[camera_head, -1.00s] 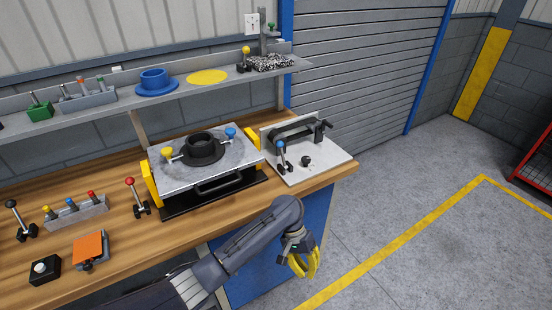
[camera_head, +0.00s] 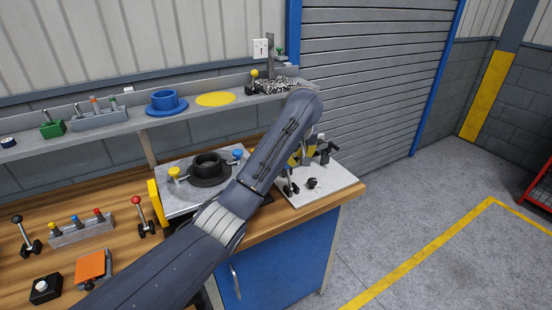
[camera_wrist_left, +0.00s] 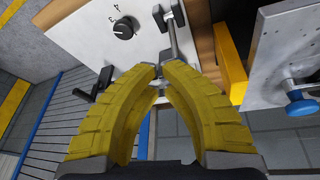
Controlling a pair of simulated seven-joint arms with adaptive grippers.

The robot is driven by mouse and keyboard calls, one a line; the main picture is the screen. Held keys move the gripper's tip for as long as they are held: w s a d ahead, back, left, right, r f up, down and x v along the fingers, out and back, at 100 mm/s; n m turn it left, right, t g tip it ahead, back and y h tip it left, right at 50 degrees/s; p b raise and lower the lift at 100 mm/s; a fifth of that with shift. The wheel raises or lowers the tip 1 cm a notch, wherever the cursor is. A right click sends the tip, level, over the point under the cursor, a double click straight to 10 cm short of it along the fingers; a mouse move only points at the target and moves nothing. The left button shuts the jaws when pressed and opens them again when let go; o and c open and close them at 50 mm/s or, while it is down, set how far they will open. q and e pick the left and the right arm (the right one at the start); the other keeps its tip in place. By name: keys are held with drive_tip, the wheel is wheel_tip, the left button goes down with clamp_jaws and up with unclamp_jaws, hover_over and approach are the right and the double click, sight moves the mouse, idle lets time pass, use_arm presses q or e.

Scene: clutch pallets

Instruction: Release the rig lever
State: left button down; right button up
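The rig is a white board (camera_head: 330,192) at the right end of the bench, with a black dial (camera_head: 312,183) and a lever (camera_head: 290,187) at its front left. The lever's rod (camera_wrist_left: 172,38) and the dial (camera_wrist_left: 124,28) also show in the left wrist view. My left gripper (camera_head: 303,157) is over the board, partly hidden by my forearm. In the wrist view my yellow fingers (camera_wrist_left: 162,70) curve close together at the rod's end. The lever's knob is hidden, so I cannot tell whether they grip it. My right gripper is not in view.
A grey fixture plate (camera_head: 178,200) with a black ring (camera_head: 208,168) and blue and yellow knobs is left of the board. A red-knobbed lever (camera_head: 141,215) and several switches are further left. A shelf (camera_head: 190,111) runs behind. Open floor lies right.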

use_arm(q)
drive_tip(key=shift+n+t+y, duration=0.5)
drive_tip(key=shift+n+y, duration=0.2)
drive_tip(key=a+r, duration=0.1)
drive_tip(key=w+a+r, duration=0.1)
drive_tip(key=r, duration=0.1)
drive_tip(key=w+a+r, duration=0.1)
drive_tip(key=shift+r, duration=0.35)
drive_tip(key=shift+f, duration=0.15)
drive_tip(key=x, duration=0.9)
drive_tip(key=shift+w+f, duration=0.15)
drive_tip(key=shift+f, duration=0.25)
drive_tip(key=shift+s+d+r, duration=0.15)
drive_tip(key=shift+s+r, duration=0.05)
drive_tip(key=shift+s, duration=0.1)
